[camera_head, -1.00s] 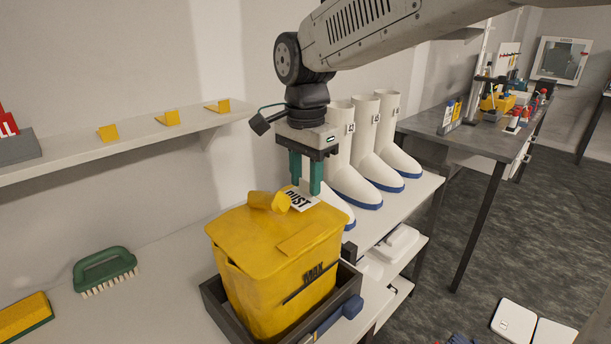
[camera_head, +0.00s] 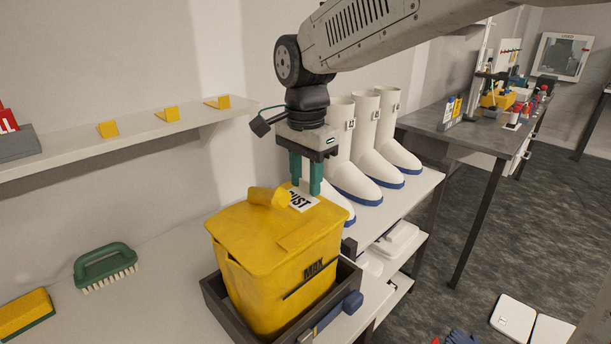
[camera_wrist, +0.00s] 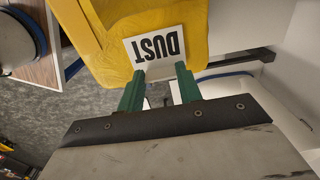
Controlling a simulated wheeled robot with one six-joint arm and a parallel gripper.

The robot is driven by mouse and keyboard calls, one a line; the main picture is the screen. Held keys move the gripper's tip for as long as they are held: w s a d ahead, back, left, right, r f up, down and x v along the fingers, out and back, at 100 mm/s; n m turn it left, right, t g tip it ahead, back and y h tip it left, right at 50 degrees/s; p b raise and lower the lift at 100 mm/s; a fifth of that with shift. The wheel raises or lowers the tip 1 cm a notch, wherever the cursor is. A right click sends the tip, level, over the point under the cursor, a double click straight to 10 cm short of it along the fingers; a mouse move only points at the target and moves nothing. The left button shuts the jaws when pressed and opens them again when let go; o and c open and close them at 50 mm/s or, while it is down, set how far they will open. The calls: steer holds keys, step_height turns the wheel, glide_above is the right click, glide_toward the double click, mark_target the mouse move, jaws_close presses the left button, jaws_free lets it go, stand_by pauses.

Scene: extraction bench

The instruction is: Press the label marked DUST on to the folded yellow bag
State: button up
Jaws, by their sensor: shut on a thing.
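The folded yellow bag (camera_head: 262,252) stands upright in a dark tray on the white bench, with MAX printed on its front. It also shows in the wrist view (camera_wrist: 110,55). The white label marked DUST (camera_head: 301,201) is at the bag's top right edge; in the wrist view the label (camera_wrist: 155,47) lies over the yellow surface. My gripper (camera_head: 305,190) has green fingers and is shut on the label's near edge. Whether the label lies flat against the bag or just above it, I cannot tell.
The dark tray (camera_head: 228,311) surrounds the bag's base, with a blue-handled tool (camera_head: 340,312) along its front. A green brush (camera_head: 105,267) and yellow sponge (camera_head: 24,314) lie left. White boots (camera_head: 352,165) stand close behind my gripper. A shelf (camera_head: 70,160) runs along the wall.

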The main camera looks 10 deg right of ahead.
steer(key=o, duration=1)
